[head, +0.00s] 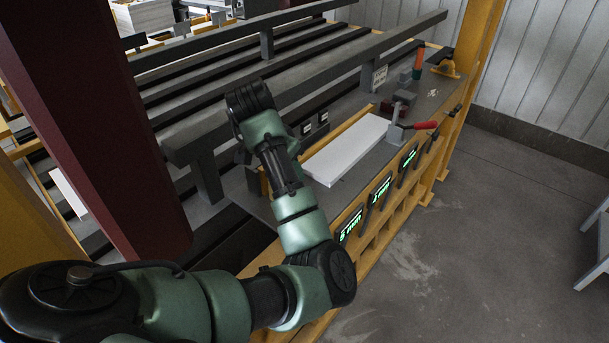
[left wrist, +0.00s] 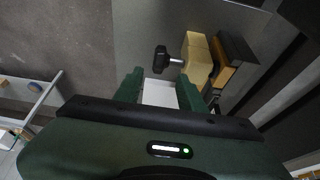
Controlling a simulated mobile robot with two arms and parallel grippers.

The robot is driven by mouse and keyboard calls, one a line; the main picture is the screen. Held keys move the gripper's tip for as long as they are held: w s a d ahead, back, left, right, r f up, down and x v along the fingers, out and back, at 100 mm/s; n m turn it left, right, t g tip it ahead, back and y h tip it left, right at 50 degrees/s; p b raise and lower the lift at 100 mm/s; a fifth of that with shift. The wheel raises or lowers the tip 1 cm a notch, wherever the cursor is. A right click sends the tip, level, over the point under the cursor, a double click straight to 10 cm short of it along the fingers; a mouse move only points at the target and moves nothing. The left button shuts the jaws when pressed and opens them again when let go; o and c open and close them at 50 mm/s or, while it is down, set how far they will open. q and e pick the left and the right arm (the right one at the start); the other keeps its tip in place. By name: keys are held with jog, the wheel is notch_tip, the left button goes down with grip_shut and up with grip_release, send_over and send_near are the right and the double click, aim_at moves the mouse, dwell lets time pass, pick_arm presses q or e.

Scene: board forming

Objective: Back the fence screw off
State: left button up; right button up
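The fence screw, a black knob on a short metal shaft (left wrist: 162,60), shows in the left wrist view, its shaft running into a yellow block (left wrist: 196,58). My left gripper (left wrist: 160,77) has its two green fingers apart with no object held between them. The knob appears just beyond the fingertips, apart from them. In the head view my left arm covers the gripper and the screw. A yellow fence bar (head: 338,136) runs along the white board (head: 345,150) on the bench. My right gripper is in neither view.
A toggle clamp with a red handle (head: 425,125) stands at the board's far end. Lit green displays (head: 351,225) line the bench front. Long grey rails (head: 300,85) lie behind. A maroon post (head: 90,120) stands at left.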

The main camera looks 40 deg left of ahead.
pick_arm(q)
jog(key=f, duration=0.2)
jog(key=f+b, duration=0.1)
jog(key=shift+w+d+f, duration=0.2)
jog(key=shift+f, duration=0.15)
jog(key=shift+w+a+f+p, duration=0.15)
jog(key=shift+w+f+p, duration=0.35)
jog(key=shift+w+f, duration=0.4)
jog(key=shift+f, duration=0.45)
jog(key=shift+d, duration=0.2)
jog(key=shift+c, duration=0.3)
jog(key=shift+a, duration=0.1)
grip_shut()
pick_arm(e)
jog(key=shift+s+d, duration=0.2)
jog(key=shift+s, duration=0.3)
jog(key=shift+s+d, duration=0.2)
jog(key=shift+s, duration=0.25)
